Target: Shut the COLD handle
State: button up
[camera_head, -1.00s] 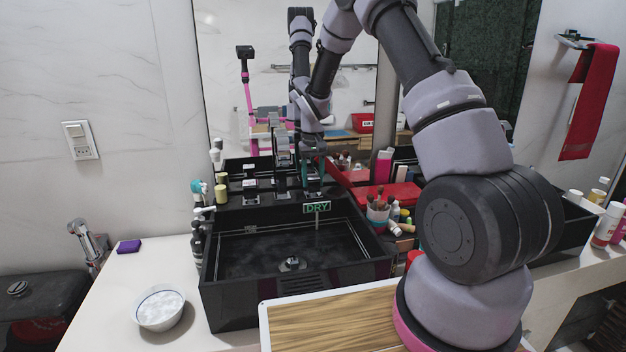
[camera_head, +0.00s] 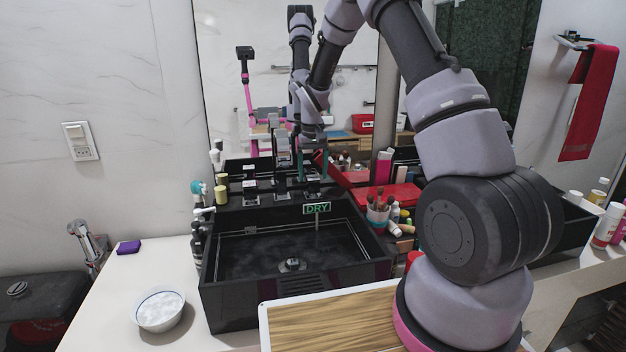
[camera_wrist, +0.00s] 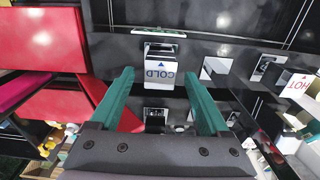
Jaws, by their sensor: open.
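The COLD handle (camera_wrist: 161,73) is a white-faced block with a blue arrow, its label upside down in the wrist view. My gripper (camera_wrist: 159,74) is open, with one teal finger on each side of the handle in that view. I see no clear contact, and the depth between fingertips and handle is hard to judge. In the head view my gripper (camera_head: 312,172) is over the right end of the tap deck, behind the black sink (camera_head: 290,308). The handle there is small and its position unclear.
The HOT handle (camera_wrist: 298,86) is at the right of the wrist view, with the centre fitting between. A green "DRY" sign (camera_head: 317,208) shows at the basin's back. Red boxes (camera_head: 388,195), a brush cup (camera_head: 377,217) and bottles stand close right of the sink. The basin looks empty.

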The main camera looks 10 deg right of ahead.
notch_tip(320, 180, up, 8)
jog(key=shift+r, duration=0.1)
dwell(0.4)
jog(key=s+d+r+m+t+y, duration=0.1)
jog(key=s+d+r+t, duration=0.1)
jog(key=s+r, duration=0.6)
jog(key=s+d+r+m+t, duration=0.1)
jog(key=s+d+r, duration=0.1)
jog(key=s+r, duration=0.65)
jog(key=s+r+m+t, duration=0.1)
jog(key=s+r+t, duration=0.1)
jog(key=s, duration=0.6)
jog(key=s+d+r+m+t+y, duration=0.1)
jog(key=s+r+t, duration=0.1)
jog(key=s+r, duration=0.3)
jog(key=s, duration=0.3)
jog(key=shift+s+d, duration=0.15)
